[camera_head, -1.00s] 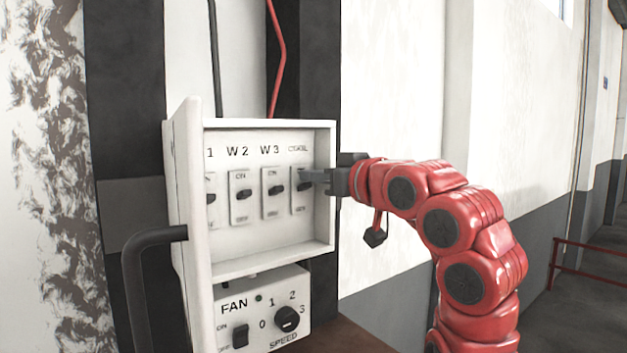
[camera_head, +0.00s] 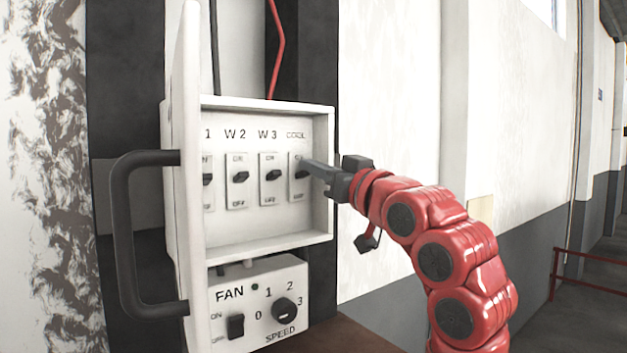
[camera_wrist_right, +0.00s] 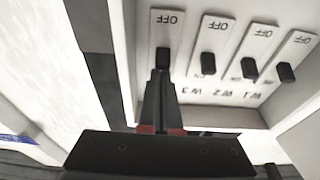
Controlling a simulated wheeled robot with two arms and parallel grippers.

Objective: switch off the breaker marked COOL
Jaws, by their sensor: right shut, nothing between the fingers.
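The COOL breaker (camera_head: 299,190) is the rightmost switch in the open white box, with a dark toggle (camera_head: 302,174) under its faint label. My right gripper (camera_head: 311,166) is shut and empty, reaching in from the right. Its fingertips lie at the upper part of the COOL breaker, just above or beside the toggle. In the right wrist view, which is upside down, the shut fingertips (camera_wrist_right: 160,74) are right at the COOL toggle (camera_wrist_right: 163,58). I cannot tell whether they touch, nor the toggle's setting. My left gripper is not in view.
Breakers W3 (camera_head: 270,190), W2 (camera_head: 237,190) and W1 (camera_head: 207,190) stand to the left of COOL. The box's right wall (camera_head: 323,185) is close to my fingers. The open door with its black handle (camera_head: 122,230) stands at left. A FAN panel (camera_head: 260,300) sits below.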

